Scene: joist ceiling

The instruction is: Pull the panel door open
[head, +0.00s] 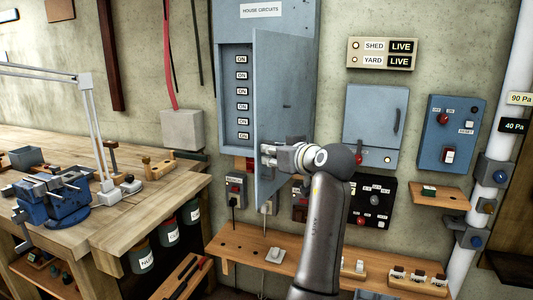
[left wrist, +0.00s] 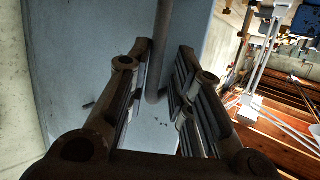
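The blue-grey panel door (head: 284,100) of the house circuits cabinet stands partly open. Its free edge is swung out at left, and a column of ON-labelled switches (head: 241,90) shows past it. My left gripper (head: 268,154) is at the lower part of the door near that free edge. In the left wrist view, the gripper's fingers (left wrist: 160,85) lie on both sides of a round grey handle bar (left wrist: 162,40), close against it, with the door face (left wrist: 95,75) behind. The handle is mostly hidden in the head view. My right gripper is not in view.
A wooden workbench (head: 140,205) with a blue vise (head: 58,195) stands at left. A smaller grey box (head: 375,120) and a blue switch box (head: 448,133) are on the wall at right. A wooden shelf (head: 330,268) runs below the cabinet.

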